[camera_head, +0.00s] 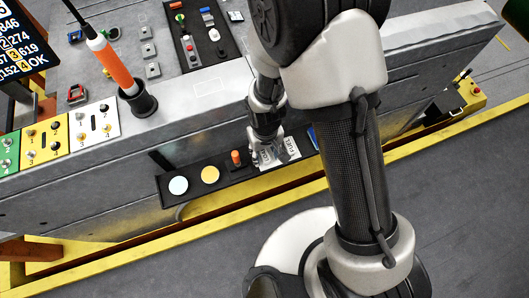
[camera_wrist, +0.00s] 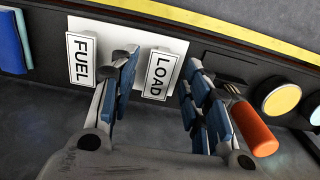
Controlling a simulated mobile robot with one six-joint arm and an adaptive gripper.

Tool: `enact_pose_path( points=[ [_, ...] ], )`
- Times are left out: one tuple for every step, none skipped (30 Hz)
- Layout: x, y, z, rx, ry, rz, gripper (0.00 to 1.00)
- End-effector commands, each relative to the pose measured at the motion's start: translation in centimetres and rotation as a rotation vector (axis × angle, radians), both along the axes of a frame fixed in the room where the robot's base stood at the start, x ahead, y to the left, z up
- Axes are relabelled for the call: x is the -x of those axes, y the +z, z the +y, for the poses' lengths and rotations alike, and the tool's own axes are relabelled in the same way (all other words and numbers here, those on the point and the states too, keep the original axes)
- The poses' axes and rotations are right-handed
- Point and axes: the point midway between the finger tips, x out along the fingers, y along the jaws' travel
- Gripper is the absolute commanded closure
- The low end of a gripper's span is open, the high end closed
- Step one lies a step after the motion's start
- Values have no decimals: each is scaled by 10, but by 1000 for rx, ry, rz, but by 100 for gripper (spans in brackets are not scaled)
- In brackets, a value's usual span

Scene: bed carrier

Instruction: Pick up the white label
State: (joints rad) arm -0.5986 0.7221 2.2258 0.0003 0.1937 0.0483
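Two white labels with black letters stand on a white backing plate (camera_wrist: 115,28) in the shelf. The FUEL label (camera_wrist: 81,62) is at left in the wrist view, and the LOAD label (camera_wrist: 160,76) is near the middle. In the camera_head view the FUEL label (camera_head: 292,148) shows beside my gripper (camera_head: 268,140), which partly covers the other label. In the wrist view my gripper (camera_wrist: 162,72) is open, with one finger on each side of the LOAD label. The left finger overlaps the gap between the labels. I cannot tell whether either finger touches a label.
The dark shelf (camera_head: 235,186) also holds an orange-handled item (camera_wrist: 255,130), a yellow disc (camera_wrist: 281,99), a pale disc (camera_head: 178,185) and a blue item (camera_wrist: 10,45). A yellow rail (camera_head: 205,216) runs along the front. The grey console wall (camera_head: 95,195) rises behind.

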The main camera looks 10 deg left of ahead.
Motion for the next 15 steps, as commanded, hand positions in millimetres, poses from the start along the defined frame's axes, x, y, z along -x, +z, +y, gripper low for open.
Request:
enact_pose_path(
  points=[
    [0, 0, 0, 0, 0, 0, 62],
    [0, 0, 0, 0, 0, 0, 64],
    [0, 0, 0, 0, 0, 0, 67],
    [0, 0, 0, 0, 0, 0, 69],
    [0, 0, 0, 0, 0, 0, 71],
    [0, 0, 0, 0, 0, 0, 74],
    [0, 0, 0, 0, 0, 0, 76],
    [0, 0, 0, 0, 0, 0, 78],
    [0, 0, 0, 0, 0, 0, 80],
    [0, 0, 0, 0, 0, 0, 82],
    [0, 0, 0, 0, 0, 0, 83],
    [0, 0, 0, 0, 0, 0, 84],
    [0, 0, 0, 0, 0, 0, 84],
    [0, 0, 0, 0, 0, 0, 84],
    [0, 0, 0, 0, 0, 0, 84]
  ],
)
